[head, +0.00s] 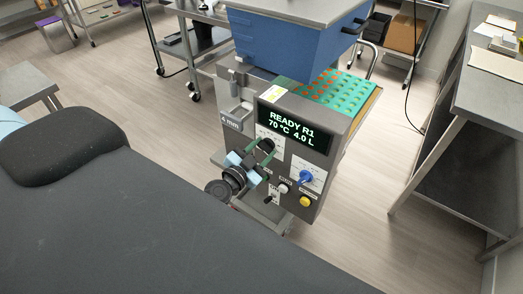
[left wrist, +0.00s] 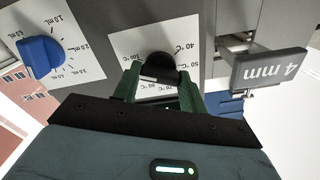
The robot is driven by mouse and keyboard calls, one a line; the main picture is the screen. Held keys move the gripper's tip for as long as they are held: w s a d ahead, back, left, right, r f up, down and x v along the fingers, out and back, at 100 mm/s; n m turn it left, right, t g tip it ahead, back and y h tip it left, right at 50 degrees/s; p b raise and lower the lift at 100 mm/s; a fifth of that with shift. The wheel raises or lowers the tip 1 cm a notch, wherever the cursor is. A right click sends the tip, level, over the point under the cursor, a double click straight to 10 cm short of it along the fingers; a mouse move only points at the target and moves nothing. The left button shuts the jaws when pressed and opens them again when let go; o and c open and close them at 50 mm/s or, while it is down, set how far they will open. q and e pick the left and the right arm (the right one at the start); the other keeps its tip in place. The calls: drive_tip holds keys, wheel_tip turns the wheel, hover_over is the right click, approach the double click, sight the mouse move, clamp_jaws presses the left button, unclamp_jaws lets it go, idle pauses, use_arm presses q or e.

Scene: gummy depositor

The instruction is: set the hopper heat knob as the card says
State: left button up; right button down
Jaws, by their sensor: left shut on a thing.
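The heat knob (left wrist: 158,68) is black, on a white dial plate (left wrist: 125,42) marked in °C, with 40 and 50 readable in the left wrist view. My left gripper (left wrist: 159,84) has its green fingers shut on the knob, one on each side. In the head view the left gripper (head: 264,151) is at the machine's front panel, below the display, and hides most of the knob. The knob's pointer direction is not clear. The display (head: 292,126) reads READY R1, 70 °C, 4.0 L.
A blue knob (head: 305,177) with an mL scale sits right of the heat knob; a yellow button (head: 305,201) is below it. A "4 mm" tag (head: 230,124) juts out at the left. A blue hopper (head: 290,45) and green mould tray (head: 325,95) are above.

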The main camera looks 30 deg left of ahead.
use_arm(q)
drive_tip(key=shift+m, duration=0.7)
drive_tip(key=o, duration=1)
drive_tip(key=s, duration=0.7)
drive_tip(key=shift+s+a, duration=0.35)
drive_tip(key=shift+s, duration=0.05)
drive_tip(key=shift+d+f, duration=0.1)
